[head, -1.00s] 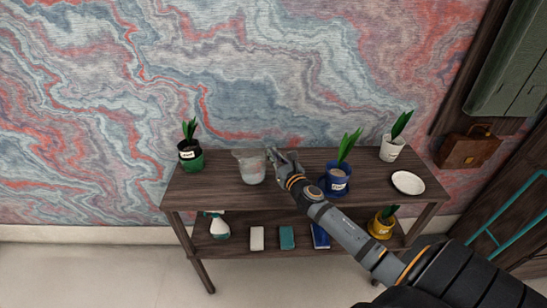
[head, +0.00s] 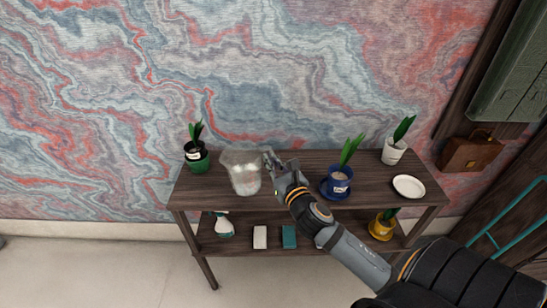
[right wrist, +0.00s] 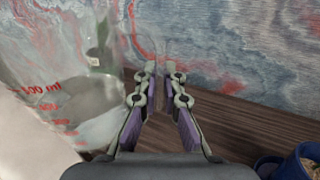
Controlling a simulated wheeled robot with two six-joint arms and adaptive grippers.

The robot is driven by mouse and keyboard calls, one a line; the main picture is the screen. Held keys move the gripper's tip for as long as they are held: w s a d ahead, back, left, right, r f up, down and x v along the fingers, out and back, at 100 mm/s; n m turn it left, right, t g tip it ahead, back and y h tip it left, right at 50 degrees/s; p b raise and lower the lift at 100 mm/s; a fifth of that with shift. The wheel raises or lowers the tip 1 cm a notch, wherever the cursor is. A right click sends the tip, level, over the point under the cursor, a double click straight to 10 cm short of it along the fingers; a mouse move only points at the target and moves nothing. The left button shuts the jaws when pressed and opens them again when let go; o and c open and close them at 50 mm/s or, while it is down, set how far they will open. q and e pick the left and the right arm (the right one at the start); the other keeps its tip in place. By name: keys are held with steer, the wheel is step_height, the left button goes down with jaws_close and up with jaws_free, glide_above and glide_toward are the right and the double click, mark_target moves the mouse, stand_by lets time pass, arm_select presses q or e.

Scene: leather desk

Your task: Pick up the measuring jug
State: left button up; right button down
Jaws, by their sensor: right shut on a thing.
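The measuring jug (head: 240,173) is clear, with red markings, and is over the left half of the shelf top, right of the green pot. My right gripper (head: 270,160) is at the jug's right side, shut on it. In the right wrist view the jug (right wrist: 60,85) fills the left side, and the gripper's fingers (right wrist: 159,70) are close together beside its wall. The handle between the fingers is hard to make out. The jug appears slightly tilted and raised off the wood. My left gripper is out of view.
A green plant pot (head: 197,163) stands left of the jug. A blue pot (head: 339,181) on a saucer is close right of my gripper. A white pot (head: 393,153) and a white plate (head: 408,186) are further right. The lower shelf holds several items.

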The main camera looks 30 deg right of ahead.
steer(key=shift+s+a+r, duration=0.55)
steer(key=shift+s+a, duration=0.25)
steer(key=shift+s, duration=0.05)
